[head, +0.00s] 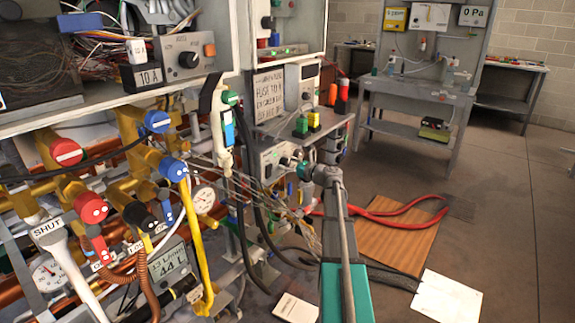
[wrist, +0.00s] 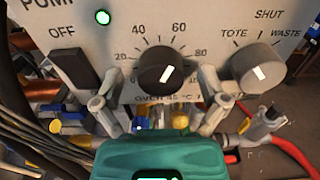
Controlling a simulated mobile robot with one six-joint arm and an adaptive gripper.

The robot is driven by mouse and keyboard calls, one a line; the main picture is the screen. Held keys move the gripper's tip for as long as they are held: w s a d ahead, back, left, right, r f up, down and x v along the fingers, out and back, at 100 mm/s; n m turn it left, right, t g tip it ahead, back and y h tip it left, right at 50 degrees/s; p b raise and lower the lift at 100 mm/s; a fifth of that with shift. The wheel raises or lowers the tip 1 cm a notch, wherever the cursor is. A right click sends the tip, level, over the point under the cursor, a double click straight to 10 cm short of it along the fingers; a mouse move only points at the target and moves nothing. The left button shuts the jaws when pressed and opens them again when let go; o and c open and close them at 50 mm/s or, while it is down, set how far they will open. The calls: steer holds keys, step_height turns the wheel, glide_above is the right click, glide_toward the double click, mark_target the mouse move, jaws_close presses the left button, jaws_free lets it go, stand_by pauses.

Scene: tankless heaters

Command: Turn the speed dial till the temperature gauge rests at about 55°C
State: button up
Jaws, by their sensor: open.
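The speed dial (wrist: 161,68) is a black round knob with a white mark, on a white panel with a scale from 20 to 80, in the wrist view. My gripper (wrist: 160,82) is open, one finger on each side of the dial. I cannot tell whether they touch it. In the head view my gripper (head: 304,169) is in front of the small control box (head: 270,158). Two round gauges show there, one at the middle (head: 203,199) and one at the lower left (head: 47,274). I cannot read their needles or tell which shows temperature.
A grey selector knob (wrist: 258,68) marked TOTE, SHUT and WASTE is right of the dial. Dark hoses (head: 245,200) hang beside the box.

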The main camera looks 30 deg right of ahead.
steer(key=c, duration=1.1)
steer(key=shift+a, duration=0.2)
steer(key=shift+c, duration=0.2)
steer(key=shift+d, duration=0.1)
steer(key=shift+n, duration=0.4)
steer(key=n, duration=0.7)
steer(key=shift+s+f, duration=0.1)
steer(key=shift+n, duration=0.3)
